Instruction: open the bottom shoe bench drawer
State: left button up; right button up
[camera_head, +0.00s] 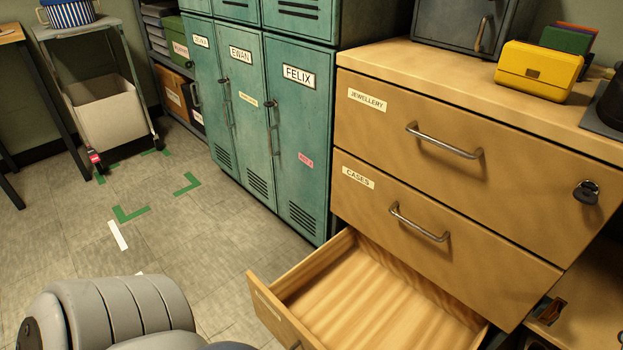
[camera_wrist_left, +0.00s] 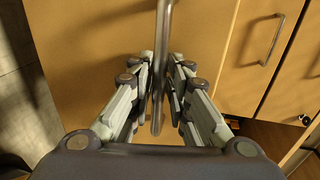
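The wooden drawer unit (camera_head: 510,195) stands at the right in the head view. Its bottom drawer (camera_head: 365,305) is pulled out, and its bare wooden inside looks empty where it shows. The label on its front is too small to read. The two drawers above, marked JEWELLERY (camera_head: 400,115) and CASES (camera_head: 400,195), are closed. In the left wrist view my left gripper (camera_wrist_left: 161,75) has its fingers close on either side of a metal bar handle (camera_wrist_left: 164,30), seemingly shut on it, in front of a wooden drawer front (camera_wrist_left: 90,50). My right gripper is not in view.
Teal lockers (camera_head: 290,150) stand left of the drawer unit. A yellow case (camera_head: 538,71) and a grey metal box (camera_head: 460,27) sit on top. A trolley with a bin (camera_head: 105,110) stands far left. The taped floor (camera_head: 60,235) between is largely clear.

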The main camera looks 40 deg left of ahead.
pick_arm(q)
jog(key=v, duration=1.2)
dwell(0.4)
